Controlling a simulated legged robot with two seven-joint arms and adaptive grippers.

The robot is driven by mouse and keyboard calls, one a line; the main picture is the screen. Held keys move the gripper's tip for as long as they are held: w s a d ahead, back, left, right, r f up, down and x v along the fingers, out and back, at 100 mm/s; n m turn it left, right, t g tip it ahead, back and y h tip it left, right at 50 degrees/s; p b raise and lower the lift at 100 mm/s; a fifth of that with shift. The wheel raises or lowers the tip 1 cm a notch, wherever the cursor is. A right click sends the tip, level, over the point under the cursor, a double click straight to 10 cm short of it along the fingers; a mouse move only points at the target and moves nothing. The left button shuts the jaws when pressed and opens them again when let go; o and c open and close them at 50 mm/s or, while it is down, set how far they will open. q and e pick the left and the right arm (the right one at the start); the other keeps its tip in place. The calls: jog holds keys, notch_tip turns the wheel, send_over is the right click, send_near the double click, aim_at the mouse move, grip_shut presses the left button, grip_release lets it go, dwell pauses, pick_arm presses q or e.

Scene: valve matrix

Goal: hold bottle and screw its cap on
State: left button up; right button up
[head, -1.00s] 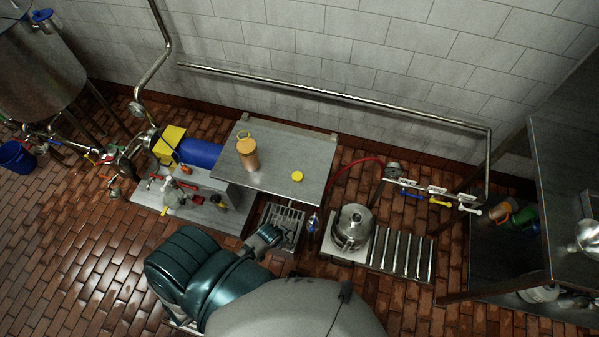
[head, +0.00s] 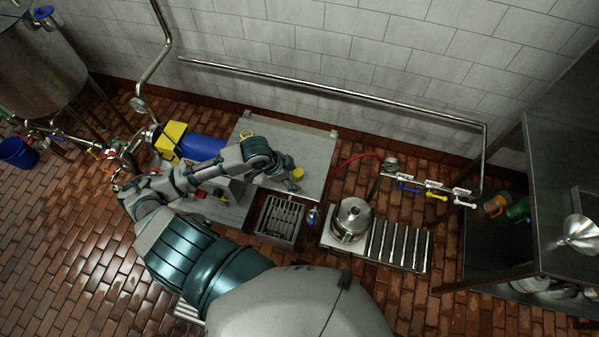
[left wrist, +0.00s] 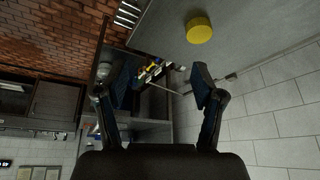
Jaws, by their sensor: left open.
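The yellow cap (head: 298,174) lies on the grey metal table (head: 315,150), and it also shows in the left wrist view (left wrist: 199,30). My left gripper (head: 284,176) is over the table, close to the left of the cap in the head view. In the left wrist view its two fingers (left wrist: 160,76) are spread with nothing between them. The cap is beyond the fingertips there, toward the upper right. My right gripper is not in view.
A blue cylinder with a yellow block (head: 170,138) stands left of the table. A steel pot (head: 352,218) and a roller rack (head: 398,246) are to the right. A metal grate (head: 280,220) is in front. The table's right part is clear.

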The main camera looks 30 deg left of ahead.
pick_arm(q)
jog(key=w+a+r, duration=0.2)
jog(key=a+r, duration=0.6)
send_near(298, 172)
jog(key=shift+w+f+p, duration=0.35)
jog(key=shift+w+f, duration=0.45)
jog(key=shift+f, duration=0.2)
jog(key=shift+w+d+f+g, duration=0.15)
jog(key=shift+d+f+g, duration=0.2)
jog(key=shift+f, duration=0.15)
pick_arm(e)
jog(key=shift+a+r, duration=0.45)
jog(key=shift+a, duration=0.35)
pick_arm(q)
jog(key=shift+d, duration=0.1)
jog(key=shift+d+f, duration=0.15)
jog(key=shift+f, duration=0.25)
jog(key=p+x, duration=0.1)
jog(key=x, duration=0.3)
jog(key=shift+f, duration=0.25)
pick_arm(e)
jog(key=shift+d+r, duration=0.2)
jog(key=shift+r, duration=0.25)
